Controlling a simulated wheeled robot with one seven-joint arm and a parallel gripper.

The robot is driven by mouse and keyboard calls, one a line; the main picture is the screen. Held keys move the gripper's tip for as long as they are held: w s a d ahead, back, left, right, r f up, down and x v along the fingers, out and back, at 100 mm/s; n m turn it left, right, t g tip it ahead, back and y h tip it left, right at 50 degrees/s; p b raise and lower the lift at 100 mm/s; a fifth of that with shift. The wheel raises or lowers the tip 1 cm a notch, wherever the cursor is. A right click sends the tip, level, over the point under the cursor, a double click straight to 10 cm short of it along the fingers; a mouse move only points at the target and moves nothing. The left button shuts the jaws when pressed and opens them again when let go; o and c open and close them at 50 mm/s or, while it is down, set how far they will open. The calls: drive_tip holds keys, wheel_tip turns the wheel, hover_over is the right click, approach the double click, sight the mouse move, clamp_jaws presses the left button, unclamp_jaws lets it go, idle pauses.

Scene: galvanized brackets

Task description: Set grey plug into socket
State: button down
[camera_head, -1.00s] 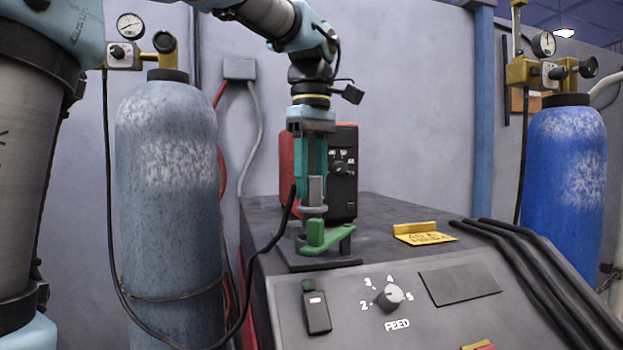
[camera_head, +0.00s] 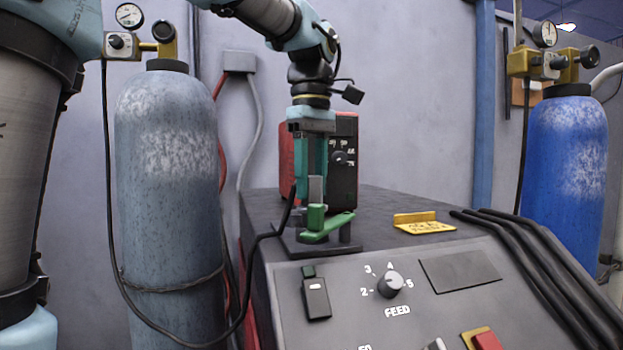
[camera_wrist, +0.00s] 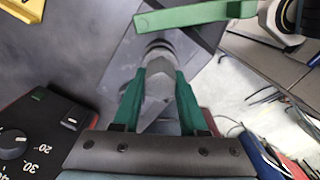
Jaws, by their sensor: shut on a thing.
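My gripper (camera_head: 312,186) points straight down over the dark machine, its green fingers shut on a grey plug (camera_head: 316,190). The wrist view shows the plug (camera_wrist: 158,84) between both fingers. Below it is the socket, on a dark base plate (camera_head: 290,241) on the machine top; the plate also shows in the wrist view (camera_wrist: 200,62). A green lever (camera_head: 330,227) stands in front of the socket and hides the plug's lower end in the head view. In the wrist view a grey round part shows at the plug's tip. I cannot tell how deep the plug sits.
A red and black box (camera_head: 345,165) stands close behind my gripper. The sloped panel with a FEED knob (camera_head: 391,284) is in front. A grey cylinder (camera_head: 168,190) stands at left.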

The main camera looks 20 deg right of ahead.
drive_tip(key=shift+f+b, duration=0.5)
drive_tip(key=shift+f, duration=0.4)
drive_tip(key=shift+c, duration=1.8)
unclamp_jaws()
wheel_tip(320, 180, up, 11)
drive_tip(key=shift+f+p, duration=0.1)
drive_tip(key=shift+p, duration=0.6)
drive_tip(key=shift+s+a, duration=0.1)
